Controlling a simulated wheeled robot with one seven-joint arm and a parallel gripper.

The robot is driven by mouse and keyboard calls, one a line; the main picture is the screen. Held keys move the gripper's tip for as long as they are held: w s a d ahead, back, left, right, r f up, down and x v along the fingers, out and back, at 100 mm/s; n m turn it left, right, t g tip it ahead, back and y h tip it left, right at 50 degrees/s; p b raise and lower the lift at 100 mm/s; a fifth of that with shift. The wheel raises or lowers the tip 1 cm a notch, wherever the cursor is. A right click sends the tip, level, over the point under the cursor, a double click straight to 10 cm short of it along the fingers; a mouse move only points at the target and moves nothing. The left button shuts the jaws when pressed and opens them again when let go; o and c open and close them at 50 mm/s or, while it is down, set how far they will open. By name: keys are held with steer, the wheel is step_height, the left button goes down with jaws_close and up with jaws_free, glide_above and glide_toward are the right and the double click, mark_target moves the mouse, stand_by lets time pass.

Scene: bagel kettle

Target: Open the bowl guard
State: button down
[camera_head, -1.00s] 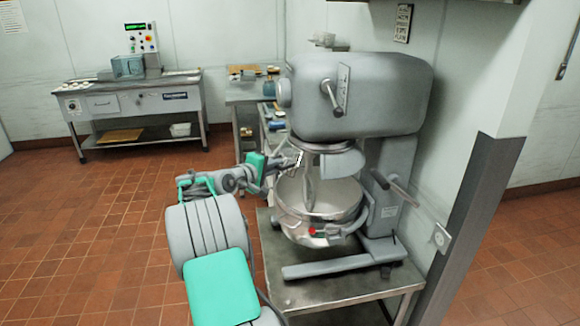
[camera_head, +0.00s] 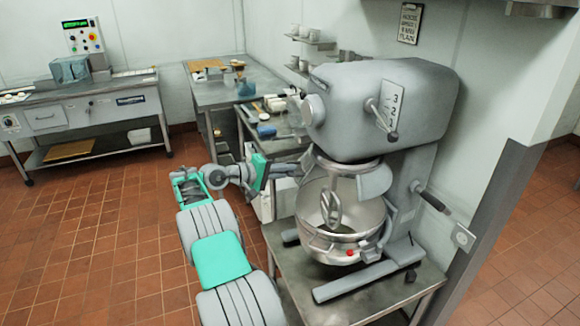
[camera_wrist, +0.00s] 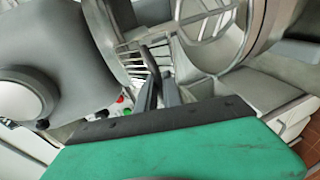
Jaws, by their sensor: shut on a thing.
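The grey mixer (camera_head: 385,105) stands on a metal table, with a steel bowl (camera_head: 365,250) below its head and a beater (camera_head: 331,210) inside. A metal ring and a curved grey plate (camera_head: 375,183) sit between head and bowl. The bowl guard's wire bars (camera_wrist: 130,60) show in the wrist view, just past my fingers. My gripper (camera_head: 290,170) is at the left of the bowl, at about rim height. In the wrist view my gripper (camera_wrist: 152,72) is shut on the bowl guard, at what looks like a bar. The exact contact is small and partly hidden.
A lever (camera_head: 430,197) sticks out at the mixer's right, near a grey wall corner (camera_head: 490,220). A side table (camera_head: 268,125) with small items stands behind my gripper. A long bench (camera_head: 85,105) is at the back left. Tiled floor at the left is clear.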

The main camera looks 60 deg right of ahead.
steer(key=shift+w, duration=0.15)
steer(key=c, duration=1.8)
jaws_free()
